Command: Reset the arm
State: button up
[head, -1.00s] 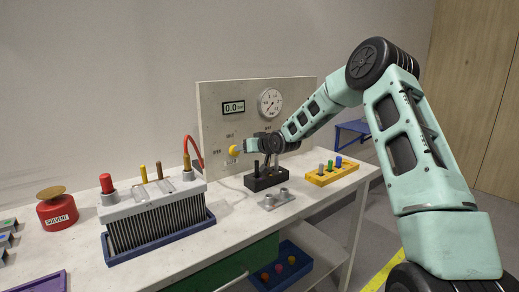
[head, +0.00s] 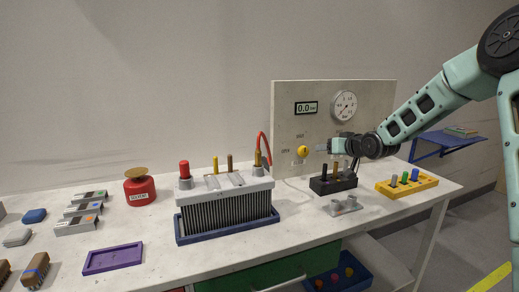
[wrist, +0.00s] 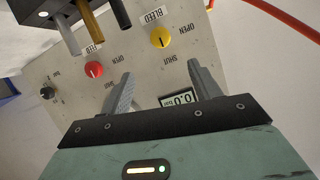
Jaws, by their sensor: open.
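My gripper (head: 320,148) is open and empty, in front of the upright grey panel (head: 283,118). In the head view its tips are just right of the yellow knob (head: 303,151) and apart from it. The wrist view shows the two fingers (wrist: 165,84) spread, with the yellow BLEED knob (wrist: 160,37) and a red knob (wrist: 93,69) beyond them on the panel. A small black knob (wrist: 47,93) is further left. The panel's display (head: 306,108) reads 0.0, and a round gauge (head: 344,105) is beside it.
A black block with pegs (head: 333,184) stands below my gripper, close to it. A yellow peg rack (head: 407,187), a ribbed unit (head: 226,207) with a red hose (head: 264,148), a red solvent can (head: 140,190) and a purple tray (head: 113,259) share the bench.

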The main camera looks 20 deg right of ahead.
jog(key=shift+a, duration=0.1)
jog(key=s+a+f+n+g+y+p, duration=0.15)
jog(key=s+a, duration=0.35)
jog(key=a, duration=0.5)
jog(key=s+a+n+g, duration=0.25)
jog(key=s+a, duration=0.25)
jog(key=a, duration=0.4)
jog(key=s+a+f+n+g+y, duration=0.1)
jog(key=s+a+g, duration=0.2)
jog(key=s+a, duration=0.5)
jog(key=s+a+n+g+h+p, duration=0.1)
jog(key=s+a+n+g, duration=0.1)
jog(key=s, duration=1.1)
jog(key=s+a+n+g+h, duration=0.1)
jog(key=s+a+g, duration=0.3)
jog(key=s, duration=1)
jog(key=a+n, duration=0.1)
jog(key=a, duration=0.1)
jog(key=shift+s+a+r+g+p, duration=0.15)
jog(key=shift+s+a+g+p, duration=0.05)
jog(key=shift+a+g+p, duration=0.15)
